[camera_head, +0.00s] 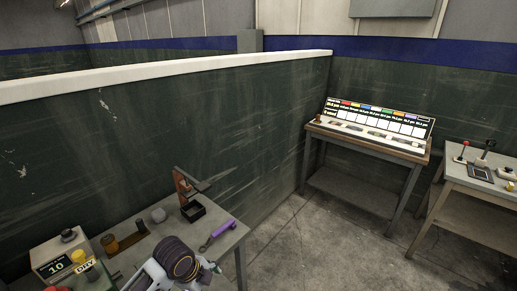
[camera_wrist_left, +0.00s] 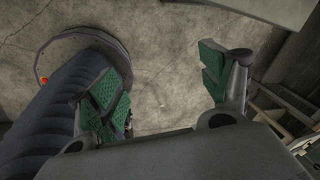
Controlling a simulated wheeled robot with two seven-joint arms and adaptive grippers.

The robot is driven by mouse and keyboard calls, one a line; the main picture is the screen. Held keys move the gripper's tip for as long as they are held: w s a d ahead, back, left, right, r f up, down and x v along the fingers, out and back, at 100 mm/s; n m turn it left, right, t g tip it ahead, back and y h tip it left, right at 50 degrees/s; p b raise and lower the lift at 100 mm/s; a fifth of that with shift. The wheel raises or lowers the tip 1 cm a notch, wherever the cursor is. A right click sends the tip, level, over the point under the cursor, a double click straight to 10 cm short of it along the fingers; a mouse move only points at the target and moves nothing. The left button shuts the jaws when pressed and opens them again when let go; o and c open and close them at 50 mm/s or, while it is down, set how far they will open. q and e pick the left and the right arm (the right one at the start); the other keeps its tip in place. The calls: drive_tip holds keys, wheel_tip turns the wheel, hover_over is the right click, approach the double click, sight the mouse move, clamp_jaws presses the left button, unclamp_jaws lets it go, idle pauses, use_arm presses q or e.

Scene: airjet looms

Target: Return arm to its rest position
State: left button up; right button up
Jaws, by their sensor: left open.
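My left gripper (camera_wrist_left: 162,78) shows in the left wrist view. Its two fingers with green pads stand wide apart, with nothing between them but the concrete floor (camera_wrist_left: 165,45) beyond. In the head view, part of one of my arms, white with a dark round joint cover, shows at the bottom beside the near table. No fingertips can be made out there. My right gripper is not seen.
A sample-board bench (camera_head: 366,137) and another table (camera_head: 480,182) stand right. Floor between is clear.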

use_arm(q)
drive_tip(key=s+a+n+t+y, duration=0.1)
drive_tip(key=s+a+n, duration=0.2)
drive_tip(key=s+n, duration=0.45)
drive_tip(key=s+a+n+y, duration=0.1)
drive_tip(key=s+a+n, duration=0.3)
drive_tip(key=n, duration=0.7)
wheel_tip(320, 180, down, 33)
drive_tip(key=s+g, duration=0.1)
drive_tip(key=s, duration=0.2)
drive_tip(key=s+a+f, duration=0.1)
drive_tip(key=s+f, duration=0.9)
drive_tip(key=s, duration=0.1)
drive_tip(key=s+a+f+g, duration=0.1)
drive_tip(key=s+a+f, duration=0.1)
drive_tip(key=s+f, duration=0.8)
drive_tip(key=shift+s+a+f, duration=0.25)
drive_tip(key=shift+s, duration=0.3)
drive_tip(key=shift+c, duration=0.2)
